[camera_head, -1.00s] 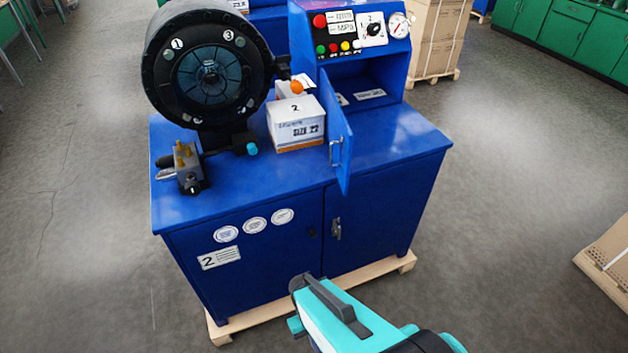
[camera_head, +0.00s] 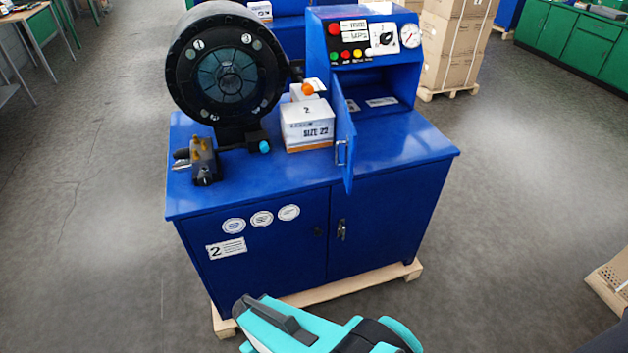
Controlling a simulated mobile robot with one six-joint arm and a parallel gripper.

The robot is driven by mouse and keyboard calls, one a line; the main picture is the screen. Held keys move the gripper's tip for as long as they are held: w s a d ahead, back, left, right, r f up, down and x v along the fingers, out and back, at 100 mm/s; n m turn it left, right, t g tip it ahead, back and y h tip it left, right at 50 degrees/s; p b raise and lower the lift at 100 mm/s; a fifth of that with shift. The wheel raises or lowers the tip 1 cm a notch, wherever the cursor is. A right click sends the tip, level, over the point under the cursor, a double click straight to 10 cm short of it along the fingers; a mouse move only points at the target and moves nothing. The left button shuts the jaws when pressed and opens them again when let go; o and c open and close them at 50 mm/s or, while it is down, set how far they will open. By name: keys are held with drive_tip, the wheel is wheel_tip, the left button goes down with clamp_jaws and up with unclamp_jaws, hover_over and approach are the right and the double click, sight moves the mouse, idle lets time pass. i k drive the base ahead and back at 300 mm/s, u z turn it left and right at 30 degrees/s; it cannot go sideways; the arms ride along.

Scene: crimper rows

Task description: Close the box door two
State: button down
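The blue box door (camera_head: 345,145) is a narrow upright panel with a silver handle (camera_head: 341,153). It stands open at the left side of the box (camera_head: 380,90), swung out toward me over the bench top. The box belongs to the blue crimper machine marked 2. Its front opening shows a dark blue inside with labels. My teal and grey arm (camera_head: 300,328) shows at the bottom edge, well below and in front of the door, touching nothing that I can see.
A white carton marked SIZE 22 (camera_head: 307,130) stands just left of the door. The black crimper head (camera_head: 225,60) stands left of it. The blue cabinet (camera_head: 270,265) rests on a wooden pallet (camera_head: 400,272). The grey floor (camera_head: 90,250) at left is clear.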

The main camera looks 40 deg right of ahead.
sight(345, 135)
drive_tip(key=z, duration=0.1)
drive_tip(key=k, duration=0.1)
drive_tip(key=u, duration=1.65)
drive_tip(key=i, duration=0.75)
drive_tip(key=z, duration=2.85)
drive_tip(key=i, duration=0.1)
drive_tip(key=u, duration=1.1)
